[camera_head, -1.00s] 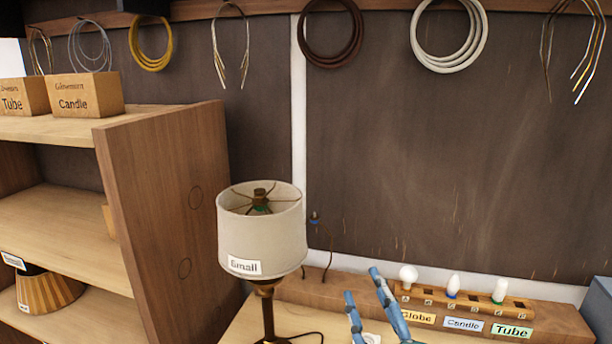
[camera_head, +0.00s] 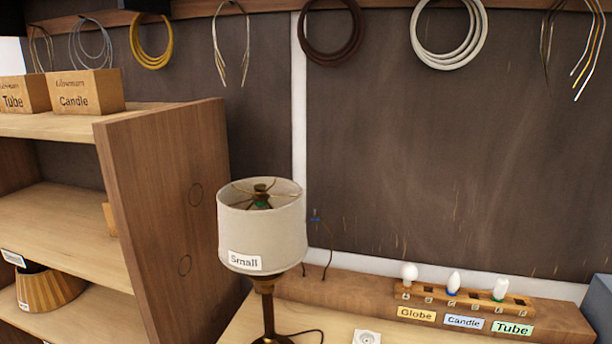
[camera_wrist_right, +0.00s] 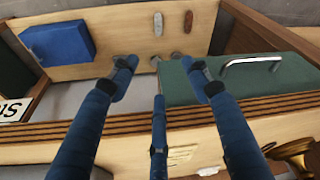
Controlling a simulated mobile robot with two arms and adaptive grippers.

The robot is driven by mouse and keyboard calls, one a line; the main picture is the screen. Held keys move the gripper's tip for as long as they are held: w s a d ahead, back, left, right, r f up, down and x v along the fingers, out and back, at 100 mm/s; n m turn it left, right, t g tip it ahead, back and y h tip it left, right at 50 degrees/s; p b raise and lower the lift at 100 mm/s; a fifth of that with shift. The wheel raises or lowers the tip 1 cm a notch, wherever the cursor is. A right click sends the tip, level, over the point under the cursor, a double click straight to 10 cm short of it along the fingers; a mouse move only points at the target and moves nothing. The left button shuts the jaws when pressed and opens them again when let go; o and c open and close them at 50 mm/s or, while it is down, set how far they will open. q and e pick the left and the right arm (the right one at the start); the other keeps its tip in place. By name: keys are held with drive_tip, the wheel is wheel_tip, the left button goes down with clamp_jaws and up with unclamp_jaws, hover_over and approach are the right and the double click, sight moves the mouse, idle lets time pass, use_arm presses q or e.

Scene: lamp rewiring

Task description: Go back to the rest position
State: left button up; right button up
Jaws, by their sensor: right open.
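My right gripper (camera_wrist_right: 165,75) shows in the right wrist view with its blue fingers spread apart and nothing between them. It is over the edge of a wooden case or drawer. Neither gripper shows in the head view now. A lamp with a cream shade (camera_head: 262,225) marked "Small" stands upright on the bench in the head view.
A wooden bulb rack (camera_head: 470,303) with Globe, Candle and Tube labels stands at the bench's back. A wooden shelf (camera_head: 165,200) rises at left. In the right wrist view are a blue box (camera_wrist_right: 58,50) and a green case with a metal handle (camera_wrist_right: 250,63).

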drive_tip(key=s+f+g+b, duration=0.1)
drive_tip(key=s+f+b, duration=0.15)
drive_tip(key=f, duration=1.25)
drive_tip(key=s+f+b, duration=0.2)
drive_tip(key=f+b, duration=0.1)
drive_tip(key=f, duration=1.2)
drive_tip(key=s+d+f+g+b, duration=0.1)
drive_tip(key=s+d+f+b, duration=0.2)
drive_tip(key=s+f, duration=1.2)
drive_tip(key=shift+s+f, duration=0.3)
drive_tip(key=shift+f, duration=0.3)
drive_tip(key=shift+d+n, duration=0.1)
drive_tip(key=shift+n, duration=0.2)
